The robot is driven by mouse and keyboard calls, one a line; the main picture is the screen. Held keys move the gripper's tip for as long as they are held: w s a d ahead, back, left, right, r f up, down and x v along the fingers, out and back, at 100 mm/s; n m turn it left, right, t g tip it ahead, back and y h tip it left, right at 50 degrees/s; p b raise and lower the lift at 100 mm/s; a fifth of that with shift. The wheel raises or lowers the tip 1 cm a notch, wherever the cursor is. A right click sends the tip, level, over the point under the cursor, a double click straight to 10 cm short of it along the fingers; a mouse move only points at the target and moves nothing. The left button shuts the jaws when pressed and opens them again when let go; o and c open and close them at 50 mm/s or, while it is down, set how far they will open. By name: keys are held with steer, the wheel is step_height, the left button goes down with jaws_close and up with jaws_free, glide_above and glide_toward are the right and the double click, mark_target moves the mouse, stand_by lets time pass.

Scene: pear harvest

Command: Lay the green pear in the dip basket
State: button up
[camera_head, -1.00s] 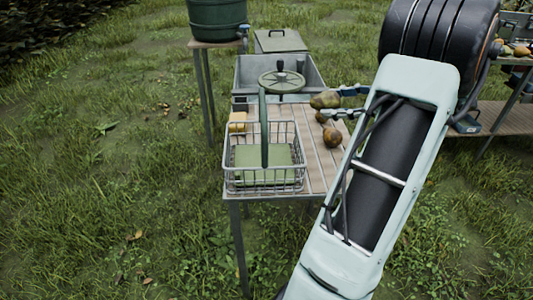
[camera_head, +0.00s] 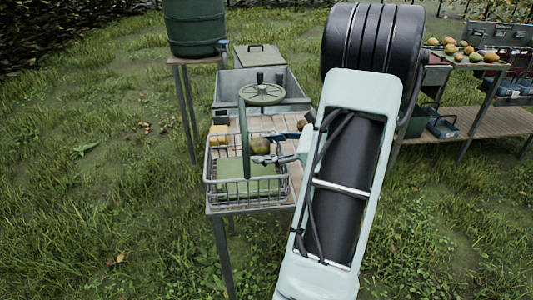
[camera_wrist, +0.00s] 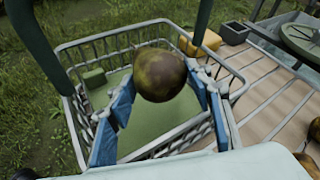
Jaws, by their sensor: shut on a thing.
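The green pear (camera_wrist: 160,75), mottled with brown, is held between the two blue fingers of my gripper (camera_wrist: 161,92) in the wrist view. The dip basket (camera_wrist: 100,37) is a wire basket with a green floor, and the pear appears over its opening. My gripper (camera_head: 268,158) reaches in there from the right, partly hidden by my arm. How high the pear is above the basket floor is hard to tell.
A dark green upright handle (camera_head: 244,140) rises at the basket, with a round green wheel (camera_head: 262,94) behind. A grey basin (camera_head: 285,84) stands at the back. A yellow block (camera_head: 218,135) sits beyond the basket. Other pears (camera_wrist: 290,129) lie on the slatted table (camera_wrist: 262,100).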

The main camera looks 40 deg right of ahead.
steer(key=shift+f, duration=0.45)
steer(key=shift+f+b, duration=0.4)
steer(key=shift+f, duration=0.15)
steer(key=shift+s+f, duration=0.1)
steer(key=o, duration=1.1)
steer(key=shift+c, duration=0.2)
steer(key=shift+o, duration=0.9)
steer(key=shift+f, duration=0.15)
steer(key=shift+s, duration=0.1)
